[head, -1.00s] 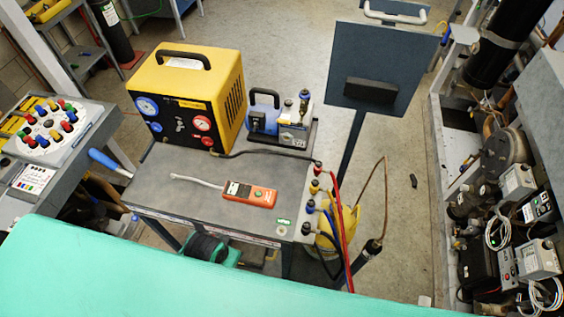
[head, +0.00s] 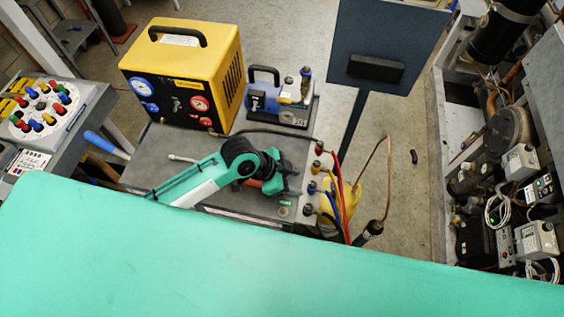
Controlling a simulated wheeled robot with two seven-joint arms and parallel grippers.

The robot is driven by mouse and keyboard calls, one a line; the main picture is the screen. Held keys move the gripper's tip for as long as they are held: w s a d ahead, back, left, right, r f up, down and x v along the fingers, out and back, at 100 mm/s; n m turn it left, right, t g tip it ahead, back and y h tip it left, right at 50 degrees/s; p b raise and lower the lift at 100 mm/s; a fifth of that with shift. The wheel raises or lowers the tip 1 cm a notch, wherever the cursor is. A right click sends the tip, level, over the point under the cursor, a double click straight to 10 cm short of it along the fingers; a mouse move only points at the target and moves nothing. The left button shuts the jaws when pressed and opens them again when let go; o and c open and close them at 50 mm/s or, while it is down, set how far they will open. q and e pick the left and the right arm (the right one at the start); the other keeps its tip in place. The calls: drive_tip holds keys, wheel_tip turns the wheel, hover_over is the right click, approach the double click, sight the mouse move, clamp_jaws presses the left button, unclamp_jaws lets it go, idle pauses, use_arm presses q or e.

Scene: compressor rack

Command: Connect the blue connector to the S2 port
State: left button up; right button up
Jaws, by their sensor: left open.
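My left gripper (head: 293,181) is open above the right edge of the grey cart top (head: 165,143). It points right, toward a row of coloured connectors there. The blue connector (head: 312,188) stands in that row between a yellow one and a dark one, just right of my fingertips. I see no grip on it; contact cannot be told. The orange handheld meter (head: 250,182) is mostly hidden behind my left arm. The compressor rack (head: 520,170) is at the far right; no S2 label is readable. My right gripper is not in view.
A yellow machine with gauges (head: 185,75) and a small pump (head: 283,97) stand at the back of the cart. Red and dark hoses (head: 340,200) hang off its right side. A dark panel on a post (head: 385,45) stands between cart and rack.

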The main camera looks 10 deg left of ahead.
sight(310, 191)
use_arm(q)
drive_tip(key=shift+w+a+r+m+g, duration=0.9)
drive_tip(key=shift+w+a+m+g, duration=0.45)
drive_tip(key=shift+a+m, duration=0.55)
drive_tip(key=shift+h, duration=0.3)
drive_tip(key=b+x, duration=0.2)
drive_tip(key=x, duration=0.3)
drive_tip(key=b+x, duration=0.3)
drive_tip(key=x, duration=0.2)
drive_tip(key=shift+w+d, duration=0.1)
drive_tip(key=shift+w, duration=0.1)
drive_tip(key=shift+b+x, duration=0.55)
drive_tip(key=shift+x, duration=0.4)
drive_tip(key=c, duration=0.8)
drive_tip(key=shift+w, duration=0.1)
drive_tip(key=shift+c, duration=0.3)
drive_tip(key=shift+r, duration=0.25)
